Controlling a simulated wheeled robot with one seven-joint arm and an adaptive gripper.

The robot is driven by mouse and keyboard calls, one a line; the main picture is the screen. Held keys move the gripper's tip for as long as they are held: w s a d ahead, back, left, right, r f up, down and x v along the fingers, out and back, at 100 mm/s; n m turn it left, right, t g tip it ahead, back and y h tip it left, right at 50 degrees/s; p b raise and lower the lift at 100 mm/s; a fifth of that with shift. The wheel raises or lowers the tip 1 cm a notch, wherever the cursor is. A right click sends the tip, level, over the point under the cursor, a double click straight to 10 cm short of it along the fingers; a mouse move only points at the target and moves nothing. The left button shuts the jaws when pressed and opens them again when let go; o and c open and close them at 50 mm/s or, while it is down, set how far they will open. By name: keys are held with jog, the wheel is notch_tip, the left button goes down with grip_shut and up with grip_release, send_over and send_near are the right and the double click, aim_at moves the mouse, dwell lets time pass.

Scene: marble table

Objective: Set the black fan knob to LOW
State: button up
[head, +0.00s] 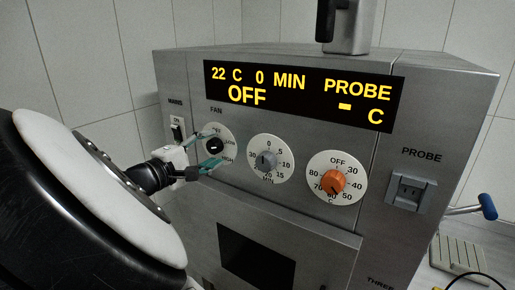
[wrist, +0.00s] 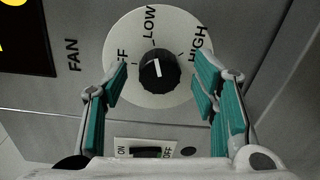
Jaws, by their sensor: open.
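The black fan knob (wrist: 160,71) sits on a round white dial (wrist: 125,35) marked OFF, LOW and HIGH. Its white line runs up and slightly left in the wrist view, in line with the LOW mark. In the head view the knob (head: 215,146) is small and partly crowded by my fingers. My gripper (wrist: 160,86) is open, with one teal-padded finger on each side of the knob and a gap to it on both sides. The gripper also shows in the head view (head: 211,150), reaching the dial from the left.
A grey timer knob (head: 266,160) and an orange temperature knob (head: 333,181) are to the right. The display (head: 300,95) reads 22 C, 0 MIN, OFF. A mains switch (head: 178,129) is close to my gripper; it also shows in the wrist view (wrist: 146,150).

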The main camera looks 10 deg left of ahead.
jog(key=v, duration=1.2)
jog(key=shift+f, duration=0.15)
